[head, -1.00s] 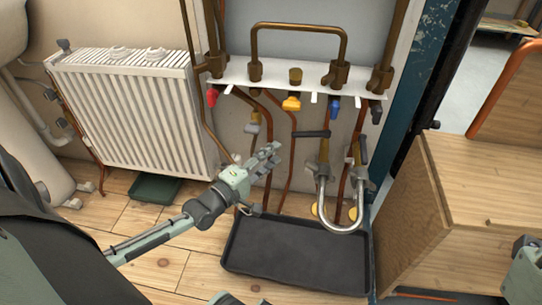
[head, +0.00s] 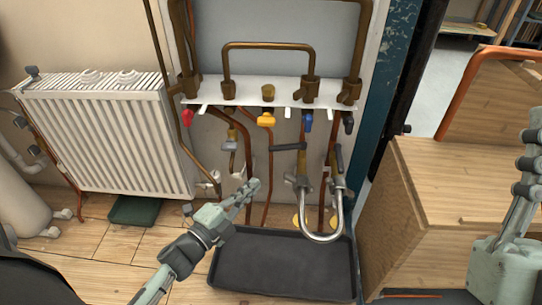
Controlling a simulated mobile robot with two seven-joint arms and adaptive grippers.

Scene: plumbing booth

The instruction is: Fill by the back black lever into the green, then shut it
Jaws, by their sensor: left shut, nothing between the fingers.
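A black lever (head: 288,146) sits roughly level on a brass valve at the lower middle of the pipework. A second black lever (head: 338,158) stands near upright on the valve to its right. Silver braided hose (head: 322,238) loops below these two valves. A green tray (head: 135,210) lies on the floor under the radiator. My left gripper (head: 252,188) is shut and empty, in front of the pipes, left of the level lever and apart from it. My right gripper (head: 535,135) is at the right edge, partly cut off, and its jaws are unclear.
A dark grey tray (head: 283,265) lies on the floor below the pipes. A white radiator (head: 105,140) stands left. Red (head: 188,118), yellow (head: 266,119) and blue (head: 307,122) handles hang under the white shelf. A wooden cabinet (head: 440,180) blocks the right side.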

